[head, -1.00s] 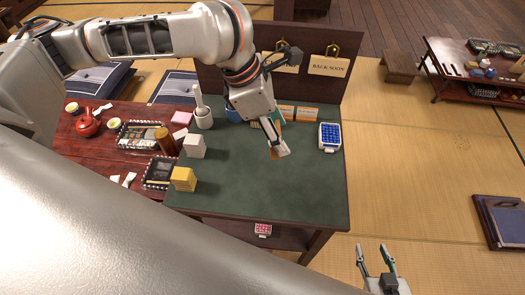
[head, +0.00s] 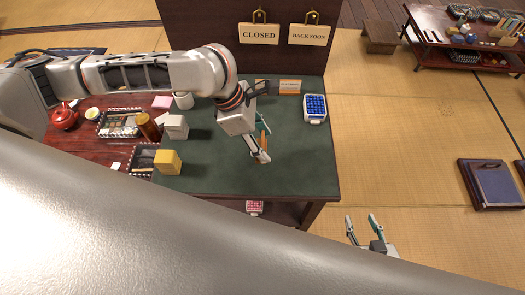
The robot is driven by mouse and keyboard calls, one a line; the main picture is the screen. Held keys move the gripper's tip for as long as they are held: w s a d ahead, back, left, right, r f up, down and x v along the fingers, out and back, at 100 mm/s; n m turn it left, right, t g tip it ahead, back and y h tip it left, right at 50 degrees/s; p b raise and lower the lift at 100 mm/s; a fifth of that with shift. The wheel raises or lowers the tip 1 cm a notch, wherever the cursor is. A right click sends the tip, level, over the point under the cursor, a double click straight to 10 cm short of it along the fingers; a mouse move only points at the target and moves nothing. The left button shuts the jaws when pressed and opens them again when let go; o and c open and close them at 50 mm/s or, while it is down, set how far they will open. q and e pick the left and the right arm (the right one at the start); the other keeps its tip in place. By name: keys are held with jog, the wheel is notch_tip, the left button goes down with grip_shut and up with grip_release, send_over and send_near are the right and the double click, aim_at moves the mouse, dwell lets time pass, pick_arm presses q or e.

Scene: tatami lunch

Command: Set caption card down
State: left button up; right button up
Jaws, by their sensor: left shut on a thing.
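My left gripper (head: 262,148) is over the right half of the green-topped table (head: 220,165), in front of the dark sign board. It is shut on a small orange and white piece, the caption card (head: 262,158), seen steeply and partly covered by the fingers. I cannot tell whether the card touches the green top. My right gripper (head: 362,222) is open and empty, low at the front right, beyond the table's edge over the tatami.
An orange-and-white label (head: 290,87) stands at the back of the table, with a blue-keyed device (head: 315,107) right of it. White (head: 175,127) and yellow (head: 168,161) boxes and a brown cylinder (head: 148,126) stand at left. The green top's right front is clear.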

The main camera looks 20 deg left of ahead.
pick_arm(q)
jog(key=shift+f, duration=2.6)
jog(key=shift+b, duration=0.3)
jog(key=o, duration=0.9)
jog(key=shift+o, duration=0.2)
jog(key=p+v, duration=0.1)
jog(key=v, duration=1.1)
